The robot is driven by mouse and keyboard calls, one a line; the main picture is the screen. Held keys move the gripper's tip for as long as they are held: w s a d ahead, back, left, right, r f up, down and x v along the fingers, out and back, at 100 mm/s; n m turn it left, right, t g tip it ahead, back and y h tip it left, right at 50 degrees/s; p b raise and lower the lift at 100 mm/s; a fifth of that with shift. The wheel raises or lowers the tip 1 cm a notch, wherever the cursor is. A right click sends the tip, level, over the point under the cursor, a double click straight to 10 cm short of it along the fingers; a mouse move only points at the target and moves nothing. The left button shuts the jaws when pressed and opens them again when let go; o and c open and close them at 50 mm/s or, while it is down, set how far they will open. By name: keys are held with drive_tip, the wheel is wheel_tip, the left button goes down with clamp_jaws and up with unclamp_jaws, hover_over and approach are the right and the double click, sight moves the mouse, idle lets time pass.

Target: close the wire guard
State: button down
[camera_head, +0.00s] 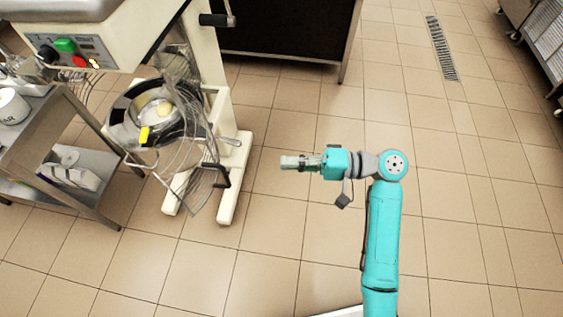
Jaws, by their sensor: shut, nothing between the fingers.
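The wire guard (203,188) is on the planetary mixer at the left. It is swung out to the front and right of the steel bowl (119,130), so the bowl's top is uncovered there. A dark handle (224,176) sits at the guard's right edge. Inside the bowl I see something pale and a yellow item (144,135). My gripper (283,162) is shut and empty, pointing left. It is over the floor to the right of the guard, clearly apart from it.
The mixer's cream base legs (236,180) stick out over the tiles. A steel side table (62,150) with a white container (13,106) stands at the far left. A dark counter (285,28) is behind. Tiled floor between my arm and the mixer is clear.

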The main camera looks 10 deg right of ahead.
drive_tip(key=s+x, duration=0.2)
drive_tip(key=x, duration=0.9)
drive_tip(key=shift+s+a, duration=0.3)
drive_tip(key=shift+a, duration=0.15)
drive_tip(key=shift+s+f, duration=0.1)
